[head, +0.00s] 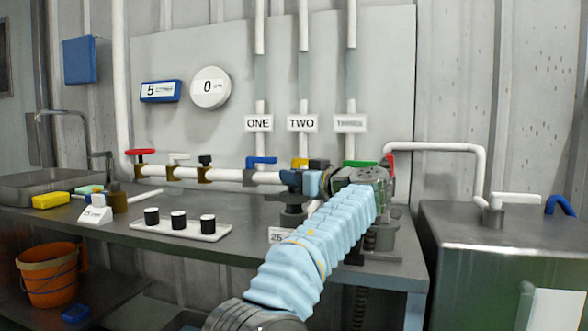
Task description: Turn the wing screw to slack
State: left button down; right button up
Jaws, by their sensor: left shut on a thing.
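My left arm comes in from the bottom middle in a light blue ribbed sleeve and bends left at the wrist. My left gripper (296,181) is at the right end of the white pipe (228,174), above a dark stand (293,215) on the bench. Its jaws are closed on a small part there. The wing screw is hidden by the fingers, so its shape and angle cannot be made out. My right gripper is not in view.
The bench (170,247) carries a white tray (180,231) with three black-and-white knobs. Coloured valve handles, including a blue one (261,161), line the pipe. A metal cabinet (510,240) stands right. An orange bucket (48,276) is lower left.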

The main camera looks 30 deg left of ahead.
pick_arm(q)
jog(key=shift+r+n+g, duration=0.1)
jog(key=shift+n+g, duration=0.2)
jog(key=shift+g, duration=0.2)
jog(key=shift+p, duration=0.3)
jog(key=c, duration=1.1)
grip_release()
jog(key=b+v, duration=0.1)
jog(key=v, duration=1.2)
jog(key=shift+d+f+b, duration=0.2)
jog(key=shift+d+b, duration=0.15)
jog(key=shift+d, duration=0.05)
